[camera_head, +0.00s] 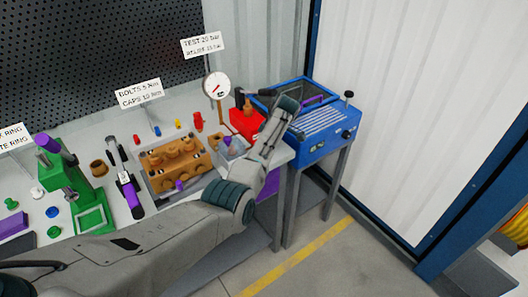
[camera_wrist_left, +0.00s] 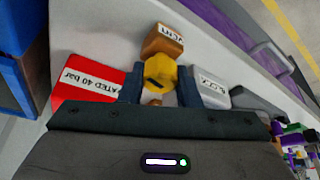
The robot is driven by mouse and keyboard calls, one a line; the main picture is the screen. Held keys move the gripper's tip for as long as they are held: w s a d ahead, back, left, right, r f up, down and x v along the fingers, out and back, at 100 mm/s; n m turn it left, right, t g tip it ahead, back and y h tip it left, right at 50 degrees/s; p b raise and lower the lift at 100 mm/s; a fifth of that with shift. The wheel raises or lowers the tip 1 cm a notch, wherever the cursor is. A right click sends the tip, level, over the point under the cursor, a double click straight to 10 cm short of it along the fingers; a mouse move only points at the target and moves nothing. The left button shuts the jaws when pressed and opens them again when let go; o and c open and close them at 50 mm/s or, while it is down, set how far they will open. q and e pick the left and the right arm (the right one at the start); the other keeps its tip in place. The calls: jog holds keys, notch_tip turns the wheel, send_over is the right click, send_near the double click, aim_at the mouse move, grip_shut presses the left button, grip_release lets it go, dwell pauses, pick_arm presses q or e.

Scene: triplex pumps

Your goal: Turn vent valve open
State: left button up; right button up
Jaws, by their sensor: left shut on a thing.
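In the left wrist view, a yellow knob (camera_wrist_left: 160,76) with a dark slot-like mark sits beside a brass-brown block with a white VENT label (camera_wrist_left: 170,34). My left gripper (camera_wrist_left: 158,92) is shut on the yellow knob, with one dark finger on each side of it. In the head view my left arm reaches across the bench to its right end by the red unit (camera_head: 245,122). The arm hides the knob and my fingertips there. My right gripper is in neither view.
The red unit's 40 bar label (camera_wrist_left: 90,91) and a white labelled part (camera_wrist_left: 212,90) flank the fingers. A gauge (camera_head: 216,86) stands behind, and a blue machine (camera_head: 325,135) stands to the right. A brown pump block (camera_head: 175,163) and green press (camera_head: 65,178) stand left.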

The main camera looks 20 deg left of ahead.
pick_arm(q)
jog(key=shift+n+g+b, duration=0.7)
jog(key=shift+n+b, duration=0.7)
jog(key=shift+n, duration=0.3)
jog(key=shift+r, duration=0.1)
jog(key=o, duration=1)
jog(key=b+v, duration=0.3)
jog(key=v, duration=0.7)
jog(key=shift+d+r, duration=0.1)
jog(key=shift+r, duration=0.25)
jog(key=shift+f, duration=0.1)
